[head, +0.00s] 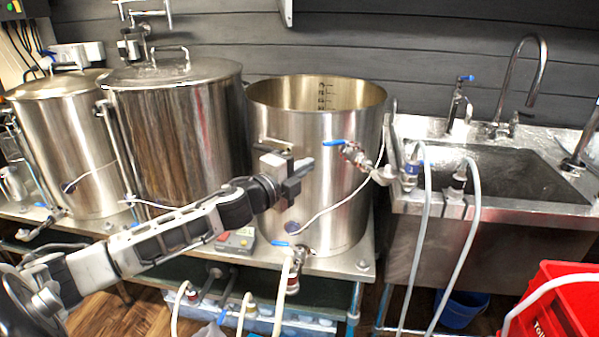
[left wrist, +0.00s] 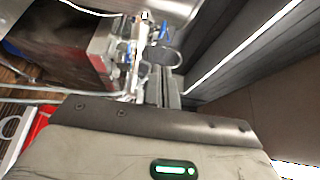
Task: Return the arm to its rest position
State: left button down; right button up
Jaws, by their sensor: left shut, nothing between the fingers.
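My left arm (head: 165,236) reaches in from the lower left, stretched out toward the open kettle. My left gripper (head: 303,168) is shut and empty in front of the open steel kettle (head: 345,215), near its upper valve with a blue handle (head: 333,143). I cannot tell whether the gripper touches the kettle. In the left wrist view the narrow shut fingers (left wrist: 160,84) show beyond the grey gripper body. My right gripper is not in view.
Two lidded steel kettles (head: 172,125) (head: 68,150) stand left of the open one on a steel bench (head: 362,250). A sink (head: 490,170) with a tap (head: 540,65) is at the right. Pale hoses (head: 421,245) hang before it. A red bin (head: 560,300) stands lower right.

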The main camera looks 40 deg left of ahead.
pick_arm(q)
jog(key=s+d+f+n+g, duration=0.25)
jog(key=s+d+f, duration=0.25)
jog(key=f, duration=0.3)
jog(key=s+d+f+n+g, duration=0.1)
jog(key=s+d+f+n, duration=0.3)
jog(key=f, duration=0.4)
jog(key=s+d+f+n+g+h, duration=0.1)
jog(key=s+d+f+n+g, duration=0.1)
jog(key=s+d+f+n, duration=0.3)
jog(key=s+d+f+n+g+h, duration=0.1)
jog(key=s+d+f+n, duration=0.3)
jog(key=s, duration=0.8)
jog(key=d+f+g, duration=0.1)
jog(key=d+f, duration=0.1)
jog(key=d, duration=0.2)
jog(key=shift+d+n, duration=0.35)
